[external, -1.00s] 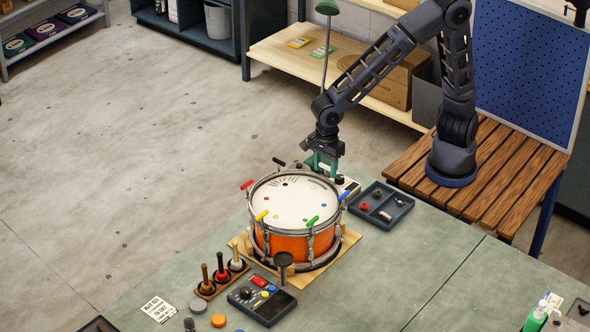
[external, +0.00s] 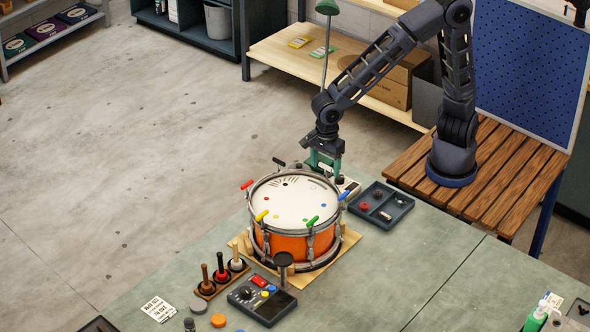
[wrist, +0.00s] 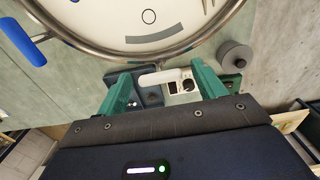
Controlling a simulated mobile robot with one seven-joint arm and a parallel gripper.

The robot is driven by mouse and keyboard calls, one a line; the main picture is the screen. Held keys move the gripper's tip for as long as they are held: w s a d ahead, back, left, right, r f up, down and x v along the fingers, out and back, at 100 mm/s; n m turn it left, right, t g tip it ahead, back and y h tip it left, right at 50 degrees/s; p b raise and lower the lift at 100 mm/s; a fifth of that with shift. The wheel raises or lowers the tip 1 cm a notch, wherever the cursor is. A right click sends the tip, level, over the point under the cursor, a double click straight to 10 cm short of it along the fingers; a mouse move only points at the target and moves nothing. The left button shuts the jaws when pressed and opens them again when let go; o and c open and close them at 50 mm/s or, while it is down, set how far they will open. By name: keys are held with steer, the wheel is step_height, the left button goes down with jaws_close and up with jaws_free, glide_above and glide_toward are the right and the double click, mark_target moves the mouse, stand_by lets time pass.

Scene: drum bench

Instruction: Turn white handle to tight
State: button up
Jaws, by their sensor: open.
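The orange drum (external: 282,246) stands on a wooden board on the bench, its white head facing up. Coloured handles ring its rim. In the wrist view, the white handle (wrist: 165,76) lies between the green fingers of my gripper (wrist: 162,78), just outside the metal rim. The fingers are apart, one on each side of it; I cannot tell whether either touches it. In the external view, my gripper (external: 325,163) is at the drum's far side and hides most of the white handle. The head bears a grey arc and a small circle near this handle.
A blue handle (wrist: 22,42) is at the rim, left in the wrist view. A grey spool-like knob (wrist: 236,56) is to the right. A dark parts tray (external: 381,205) lies right of the drum. Tools in a wooden rack (external: 207,288) and a control box (external: 262,300) stand in front.

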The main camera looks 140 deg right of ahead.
mark_target(326, 165)
step_height(326, 165, up, 10)
stand_by(0.5)
stand_by(0.3)
steer(key=s+a+r+m+t, duration=0.2)
steer(key=s+a+m, duration=0.8)
steer(key=m, duration=0.8)
steer(key=s+a+r+m+t, duration=0.2)
steer(key=s+a+m, duration=0.8)
steer(key=s+m, duration=0.6)
steer(key=shift+a+r+m+t, duration=0.3)
steer(key=shift+r+m, duration=0.55)
steer(key=shift+m, duration=0.15)
